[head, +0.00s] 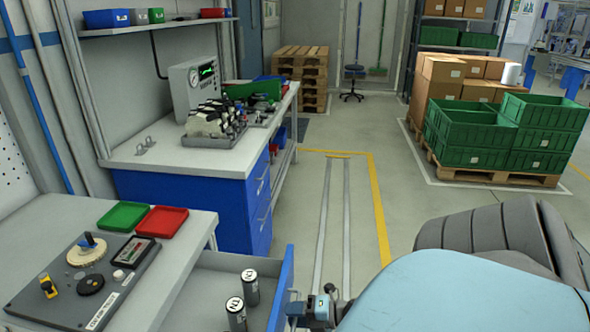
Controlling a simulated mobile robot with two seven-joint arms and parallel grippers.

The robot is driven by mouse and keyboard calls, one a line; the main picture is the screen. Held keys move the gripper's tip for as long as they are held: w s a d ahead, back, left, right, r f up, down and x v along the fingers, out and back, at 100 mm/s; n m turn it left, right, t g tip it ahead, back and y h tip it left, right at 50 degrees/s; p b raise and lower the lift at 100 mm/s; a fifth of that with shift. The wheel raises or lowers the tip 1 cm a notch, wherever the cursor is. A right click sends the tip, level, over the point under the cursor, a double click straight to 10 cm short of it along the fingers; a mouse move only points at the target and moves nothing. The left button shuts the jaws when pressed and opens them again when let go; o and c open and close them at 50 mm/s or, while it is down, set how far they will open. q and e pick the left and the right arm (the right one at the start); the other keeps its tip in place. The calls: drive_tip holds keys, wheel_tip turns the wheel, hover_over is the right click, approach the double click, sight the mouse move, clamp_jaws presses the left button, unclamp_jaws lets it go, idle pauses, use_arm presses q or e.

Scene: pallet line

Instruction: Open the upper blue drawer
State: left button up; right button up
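A drawer with a blue front (285,275) stands pulled out from under the near workbench. Its grey inside is visible and holds two dark cylinders with pale labelled tops. My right gripper (297,309) is at the outer side of the blue front, by its handle, which it mostly hides. The gripper is small and partly covered by my arm, so I cannot make out whether its fingers are closed on the handle. Any drawer below is out of view. My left gripper is not in view.
The near workbench (60,220) carries a grey fixture plate (85,285), a green tray (123,215) and a red tray (162,221). A blue cabinet (190,205) stands behind it. Green crates (470,130) sit on a pallet at right. The floor (355,215) between is clear.

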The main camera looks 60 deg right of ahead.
drive_tip(key=v, duration=1.3)
drive_tip(key=shift+s+d, duration=0.15)
drive_tip(key=shift+s, duration=0.25)
